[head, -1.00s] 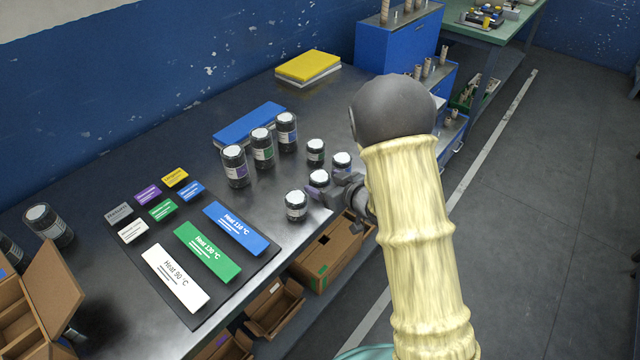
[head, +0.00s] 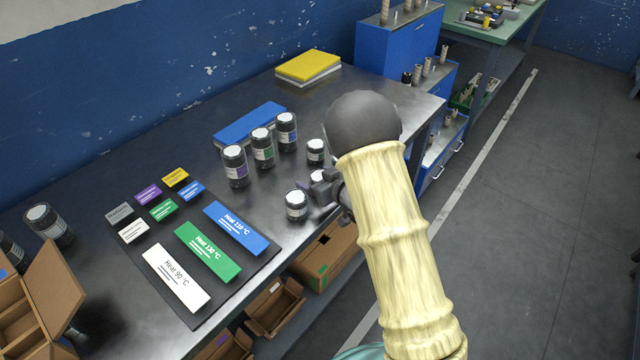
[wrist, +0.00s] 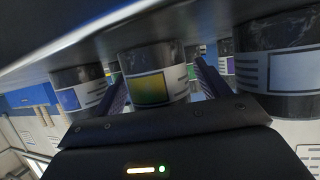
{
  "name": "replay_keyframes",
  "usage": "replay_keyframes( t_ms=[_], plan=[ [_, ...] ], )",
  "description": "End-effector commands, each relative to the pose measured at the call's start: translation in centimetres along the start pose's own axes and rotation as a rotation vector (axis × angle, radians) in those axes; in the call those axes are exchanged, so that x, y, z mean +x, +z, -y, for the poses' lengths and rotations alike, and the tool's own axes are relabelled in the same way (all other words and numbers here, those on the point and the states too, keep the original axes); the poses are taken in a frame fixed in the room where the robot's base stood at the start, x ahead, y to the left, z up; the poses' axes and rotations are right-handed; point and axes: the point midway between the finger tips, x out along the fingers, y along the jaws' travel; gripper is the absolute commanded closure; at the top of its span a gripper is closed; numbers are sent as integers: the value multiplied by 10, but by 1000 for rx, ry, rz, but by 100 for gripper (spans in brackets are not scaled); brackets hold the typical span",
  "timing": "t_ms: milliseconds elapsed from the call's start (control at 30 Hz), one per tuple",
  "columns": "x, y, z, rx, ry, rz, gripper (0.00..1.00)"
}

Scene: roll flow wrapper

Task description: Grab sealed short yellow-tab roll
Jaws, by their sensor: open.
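The short yellow-tab roll is a dark jar-like roll with a pale wrapper; its yellow-green patch (wrist: 150,88) faces me in the wrist view. My gripper (head: 319,186) is open, with one finger on each side of this roll in the wrist view. I cannot tell whether the fingers touch it. In the head view only the top of the short roll at the gripper (head: 317,175) shows; the gripper hides the rest, including its tab.
A short roll (head: 296,205) stands close to my gripper, and another (head: 315,151) stands behind. Taller rolls (head: 262,148) and a blue pad (head: 248,124) lie further left.

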Motion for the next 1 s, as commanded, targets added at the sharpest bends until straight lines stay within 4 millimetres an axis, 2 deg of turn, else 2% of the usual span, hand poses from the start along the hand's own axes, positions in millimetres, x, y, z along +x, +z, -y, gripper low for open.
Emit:
replay_keyframes(
  t_ms=[67,333,667,867,1000],
  plan=[
    [0,0,0,0,0,0,25],
    [0,0,0,0,0,0,76],
    [-2,-5,0,0,0,-2,77],
    [-11,-28,0,-1,0,-4,77],
    [-22,-53,0,-1,1,-6,77]
  ],
)
